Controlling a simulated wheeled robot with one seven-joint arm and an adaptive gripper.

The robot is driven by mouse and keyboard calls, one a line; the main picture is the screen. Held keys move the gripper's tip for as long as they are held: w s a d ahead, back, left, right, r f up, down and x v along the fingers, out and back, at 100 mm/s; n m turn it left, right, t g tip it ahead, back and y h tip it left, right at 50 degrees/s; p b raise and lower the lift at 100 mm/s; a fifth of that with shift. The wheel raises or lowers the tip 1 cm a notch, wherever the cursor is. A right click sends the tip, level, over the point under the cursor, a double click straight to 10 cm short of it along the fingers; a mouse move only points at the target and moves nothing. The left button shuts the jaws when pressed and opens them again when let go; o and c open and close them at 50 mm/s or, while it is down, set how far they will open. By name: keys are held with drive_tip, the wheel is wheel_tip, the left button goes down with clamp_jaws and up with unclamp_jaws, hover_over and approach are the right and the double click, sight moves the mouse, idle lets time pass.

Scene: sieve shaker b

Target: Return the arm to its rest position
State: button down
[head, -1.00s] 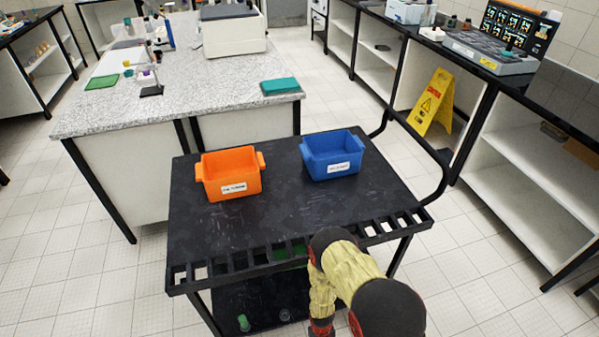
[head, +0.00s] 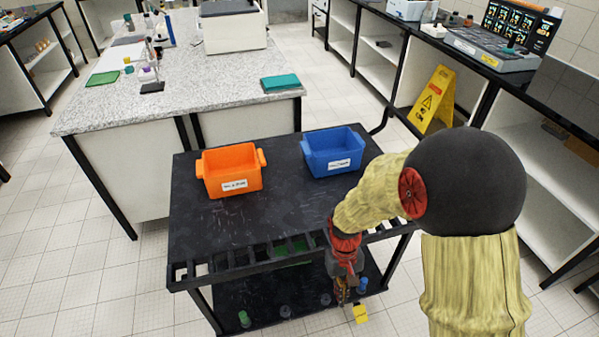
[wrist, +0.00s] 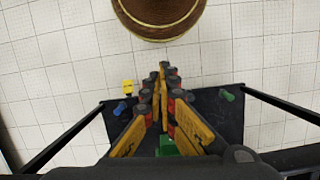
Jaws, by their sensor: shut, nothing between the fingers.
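My arm shows at the right of the head view, bent with its end pointing down. My gripper (head: 342,292) hangs at the front edge of the black cart, over the lower shelf's level in the picture. In the wrist view the yellow-and-black fingers of my gripper (wrist: 162,72) come together at the tips, with nothing between them. The gripper is shut and empty.
The black cart (head: 215,225) carries an orange bin (head: 236,185) and a blue bin (head: 334,163). A yellow caution sign (head: 434,98) stands behind right. Floor is clear at left.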

drive_tip(key=s+d+r+t, duration=0.2)
drive_tip(key=s+r+t, duration=0.1)
drive_tip(key=r, duration=0.7)
drive_tip(key=s+d+r+m+t, duration=0.1)
drive_tip(key=s+d+r+t, duration=0.1)
drive_tip(key=r, duration=0.9)
drive_tip(key=s+d+r+m+t, duration=0.1)
drive_tip(key=s+d+r+t, duration=0.2)
drive_tip(key=r, duration=0.8)
drive_tip(key=shift+s+t+y, duration=0.3)
drive_tip(key=shift+s, duration=0.15)
